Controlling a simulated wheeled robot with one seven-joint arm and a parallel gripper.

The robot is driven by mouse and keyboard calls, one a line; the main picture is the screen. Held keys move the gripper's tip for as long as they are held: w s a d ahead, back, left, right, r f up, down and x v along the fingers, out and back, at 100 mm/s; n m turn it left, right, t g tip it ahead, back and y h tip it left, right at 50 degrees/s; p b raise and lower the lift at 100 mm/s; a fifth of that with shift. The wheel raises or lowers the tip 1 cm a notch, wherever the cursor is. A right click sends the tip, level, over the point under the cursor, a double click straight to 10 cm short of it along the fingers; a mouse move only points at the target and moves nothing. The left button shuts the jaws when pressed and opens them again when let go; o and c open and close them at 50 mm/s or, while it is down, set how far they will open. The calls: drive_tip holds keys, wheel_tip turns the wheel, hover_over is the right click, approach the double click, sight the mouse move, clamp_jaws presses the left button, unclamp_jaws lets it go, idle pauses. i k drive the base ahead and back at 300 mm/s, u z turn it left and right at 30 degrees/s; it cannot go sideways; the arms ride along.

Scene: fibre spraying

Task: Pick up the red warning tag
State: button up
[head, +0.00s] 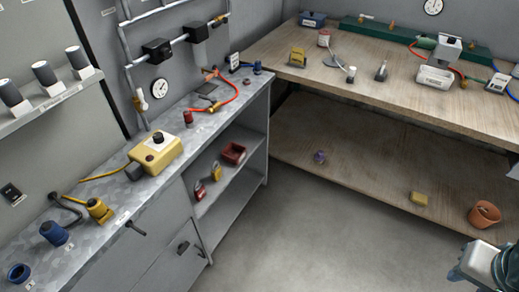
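I cannot make out a red warning tag for certain. Part of my arm (482,266) shows at the lower right corner, far from these shelves. My gripper's fingers are not visible.
The grey counter (100,205) holds a yellow box (155,153) and a red hose (234,98). The wooden bench (330,86) stands at the back right. A terracotta pot (484,214) and a yellow block (418,198) are on its lower shelf. The floor between is clear.

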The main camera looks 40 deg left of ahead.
sight(199, 193)
drive_tip(key=u, duration=0.25)
drive_tip(key=i, duration=1.1)
drive_tip(key=u, duration=1.4)
drive_tip(key=i, duration=0.6)
drive_tip(key=u, duration=0.65)
